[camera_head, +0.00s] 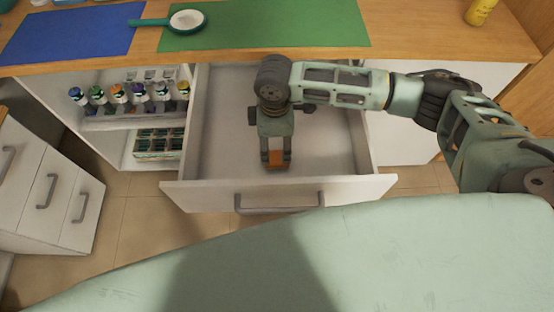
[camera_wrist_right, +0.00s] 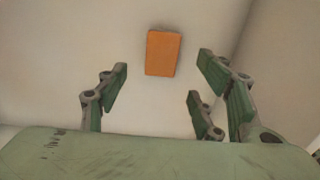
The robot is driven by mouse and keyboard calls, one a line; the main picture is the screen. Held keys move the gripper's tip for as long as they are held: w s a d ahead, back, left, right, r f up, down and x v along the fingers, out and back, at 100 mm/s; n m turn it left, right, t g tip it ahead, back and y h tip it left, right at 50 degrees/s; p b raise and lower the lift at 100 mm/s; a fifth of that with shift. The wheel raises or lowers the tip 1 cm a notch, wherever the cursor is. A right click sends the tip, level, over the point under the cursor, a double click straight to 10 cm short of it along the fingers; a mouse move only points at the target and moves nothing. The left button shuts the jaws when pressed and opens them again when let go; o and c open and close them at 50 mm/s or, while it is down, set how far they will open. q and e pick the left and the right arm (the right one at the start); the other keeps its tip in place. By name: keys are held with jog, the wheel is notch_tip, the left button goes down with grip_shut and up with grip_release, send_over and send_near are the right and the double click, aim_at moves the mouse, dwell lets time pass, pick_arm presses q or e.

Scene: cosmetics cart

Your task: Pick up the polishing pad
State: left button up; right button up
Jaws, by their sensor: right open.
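The polishing pad is a small orange block (camera_wrist_right: 163,53) lying on the pale floor of the open drawer in the right wrist view. My right gripper (camera_wrist_right: 165,95) is open and empty, pointing down into the drawer above the pad. In the wrist view the pad is ahead of the fingers and clear of them. How high the fingers are above it is hard to tell. My left gripper is not in view.
The white drawer (camera_head: 345,188) is pulled out, its walls close around my gripper. Bottles (camera_head: 118,92) stand on a shelf at left. The wooden top (camera_head: 420,45) bears a blue mat (camera_head: 60,38), a green mat (camera_head: 300,25), a hand mirror-like item (camera_head: 187,20) and a yellow bottle (camera_head: 480,11).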

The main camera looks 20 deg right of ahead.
aim_at(277, 157)
jog(key=f, duration=0.6)
jog(key=shift+s+d+f+p, duration=0.2)
jog(key=shift+p, duration=0.2)
jog(key=c, duration=1.3)
jog(key=shift+o, duration=0.2)
jog(key=shift+r, duration=0.1)
jog(key=shift+r, duration=0.55)
notch_tip(277, 157, up, 3)
jog(key=shift+f, duration=0.2)
jog(key=s+d+r+b, duration=0.1)
jog(key=s+d+r, duration=0.5)
jog(key=d, duration=0.3)
jog(key=shift+s+d+r, duration=0.3)
jog(key=shift+d+r, duration=0.05)
jog(key=shift+r, duration=0.25)
